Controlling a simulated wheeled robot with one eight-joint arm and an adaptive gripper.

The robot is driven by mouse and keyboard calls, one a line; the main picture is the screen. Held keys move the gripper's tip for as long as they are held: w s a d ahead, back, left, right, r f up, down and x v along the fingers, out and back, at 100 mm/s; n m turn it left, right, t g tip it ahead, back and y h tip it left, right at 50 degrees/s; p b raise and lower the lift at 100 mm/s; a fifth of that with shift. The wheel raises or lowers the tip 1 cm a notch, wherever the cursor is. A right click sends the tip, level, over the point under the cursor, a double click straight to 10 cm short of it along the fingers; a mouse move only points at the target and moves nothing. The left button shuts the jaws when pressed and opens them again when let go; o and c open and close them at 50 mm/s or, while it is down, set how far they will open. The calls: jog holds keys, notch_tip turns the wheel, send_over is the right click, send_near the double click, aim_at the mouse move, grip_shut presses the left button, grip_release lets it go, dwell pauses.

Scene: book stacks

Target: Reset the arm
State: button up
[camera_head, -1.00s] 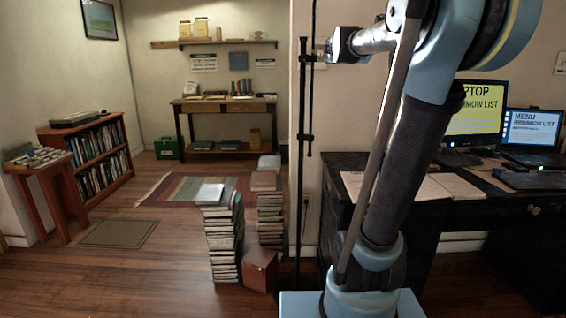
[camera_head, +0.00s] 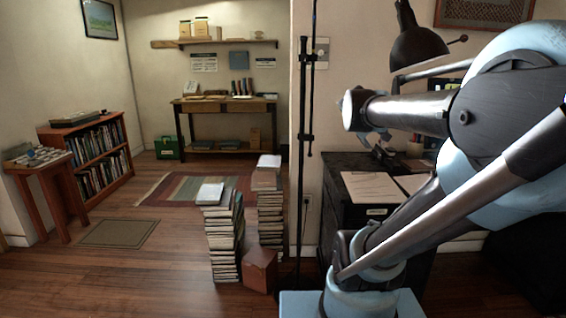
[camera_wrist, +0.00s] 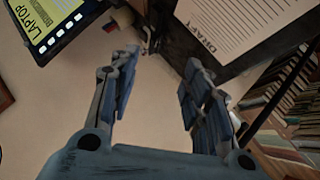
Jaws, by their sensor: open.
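My gripper shows in the wrist view (camera_wrist: 160,72) with its two blue-grey fingers spread apart and nothing between them. The gripper is mostly hidden behind the wrist there. In the wrist view, a paper marked DRAFT (camera_wrist: 240,22) lies beyond the right finger, and a tablet-like screen reading LAPTOP (camera_wrist: 48,22) is at the upper left.
A black lamp (camera_head: 418,48) stands behind my arm. A dark upright pole (camera_head: 303,120) is left of the wrist. Book stacks (camera_head: 224,240) and a reddish box (camera_head: 260,270) stand on the floor. A bookcase (camera_head: 95,160) is at left; open floor lies in front.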

jog(key=s+a+f+m+g+y, duration=0.1)
jog(key=s+a+f+g+y, duration=0.2)
jog(key=s+a+f, duration=0.3)
jog(key=s+a+f+m+g+y, duration=0.1)
jog(key=s+a+f+g+y, duration=0.2)
jog(key=s+f, duration=1.2)
jog(key=a+f+g, duration=0.1)
jog(key=a+f, duration=0.1)
jog(key=a, duration=0.1)
jog(key=shift+s+f+y, duration=0.25)
jog(key=shift+y, duration=0.05)
